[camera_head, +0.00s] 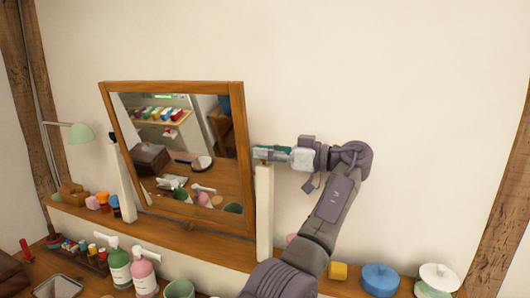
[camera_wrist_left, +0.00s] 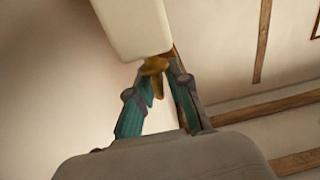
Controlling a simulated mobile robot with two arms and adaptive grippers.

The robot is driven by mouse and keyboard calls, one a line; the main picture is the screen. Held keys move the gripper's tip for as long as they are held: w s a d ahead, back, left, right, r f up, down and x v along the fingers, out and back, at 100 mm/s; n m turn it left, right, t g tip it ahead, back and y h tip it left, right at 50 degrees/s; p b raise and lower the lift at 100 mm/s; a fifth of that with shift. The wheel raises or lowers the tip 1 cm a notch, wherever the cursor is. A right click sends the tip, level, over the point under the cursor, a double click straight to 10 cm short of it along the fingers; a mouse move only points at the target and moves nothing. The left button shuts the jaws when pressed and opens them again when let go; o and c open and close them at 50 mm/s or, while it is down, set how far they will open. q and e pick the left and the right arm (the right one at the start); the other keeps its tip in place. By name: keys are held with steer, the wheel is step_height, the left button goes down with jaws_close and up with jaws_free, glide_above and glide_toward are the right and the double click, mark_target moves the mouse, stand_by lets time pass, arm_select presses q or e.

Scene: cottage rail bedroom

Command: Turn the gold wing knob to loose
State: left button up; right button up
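The gold wing knob (camera_wrist_left: 155,67) shows in the left wrist view, under the end of a cream post (camera_wrist_left: 132,25). My left gripper (camera_head: 259,153) reaches in level from the right to the top of the right-hand cream mirror post (camera_head: 264,215). In the wrist view its teal-padded fingers (camera_wrist_left: 160,84) stand on both sides of the knob, with one wing between the tips. Whether both fingers press on it cannot be told. In the head view the gripper and post hide the knob. The wood-framed mirror (camera_head: 175,204) leans between two posts. My right gripper is not in view.
A wooden shelf (camera_head: 225,243) runs under the mirror. Green (camera_head: 118,265) and pink pump bottles (camera_head: 143,275) stand in front. A blue lidded pot (camera_head: 380,279), a white one (camera_head: 438,280) and a yellow block (camera_head: 338,270) are at right. A green lamp (camera_head: 80,133) is at left.

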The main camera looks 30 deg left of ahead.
arm_select(q)
steer(key=shift+d, duration=0.1)
steer(key=v, duration=0.7)
steer(key=shift+d, duration=0.15)
steer(key=shift+w, duration=0.1)
steer(key=shift+f, duration=0.1)
